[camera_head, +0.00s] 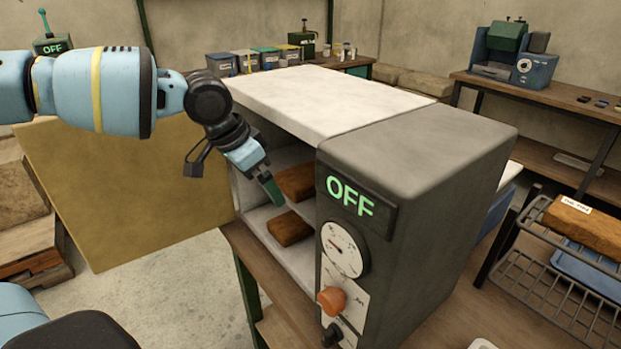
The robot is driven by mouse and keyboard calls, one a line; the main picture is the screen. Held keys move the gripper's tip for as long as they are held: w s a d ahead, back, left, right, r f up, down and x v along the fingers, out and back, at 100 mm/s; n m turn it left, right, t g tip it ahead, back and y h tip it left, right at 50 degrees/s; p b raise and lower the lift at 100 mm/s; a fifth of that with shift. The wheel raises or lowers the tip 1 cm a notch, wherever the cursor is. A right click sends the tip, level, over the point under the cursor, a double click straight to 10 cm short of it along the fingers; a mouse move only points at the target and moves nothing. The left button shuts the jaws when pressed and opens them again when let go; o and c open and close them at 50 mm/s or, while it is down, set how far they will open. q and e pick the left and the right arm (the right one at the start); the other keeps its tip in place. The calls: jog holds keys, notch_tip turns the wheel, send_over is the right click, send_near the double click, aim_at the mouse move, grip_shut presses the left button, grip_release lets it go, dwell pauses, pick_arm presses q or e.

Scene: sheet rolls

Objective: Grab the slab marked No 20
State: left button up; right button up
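Two brown slabs lie inside the open oven chamber: an upper slab (294,182) and a lower slab (290,229). I see no readable number on either. A third brown slab (590,228) lies on a wire rack at the right, with a small white label (577,205) whose text is too small to read surely. My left gripper (272,190) reaches into the chamber opening from the left. Its green fingertip is close to the upper slab's left end; contact is unclear. Its finger gap does not show. My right gripper is out of view.
The oven's grey control box (430,170) reads OFF and has a dial and knobs. The tan oven door (130,190) stands open at the left. The wire rack (560,272) stands on the bench at the right. Bins and machines stand on benches behind.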

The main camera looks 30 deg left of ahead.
aim_at(283, 190)
pick_arm(q)
jog(key=w, duration=0.1)
jog(key=w+d+f, duration=0.1)
jog(key=w+f, duration=0.1)
jog(key=shift+w+d, duration=0.35)
jog(key=shift+w+f, duration=0.1)
jog(key=shift+f, duration=0.3)
jog(key=shift+r, duration=0.1)
jog(key=c, duration=1.3)
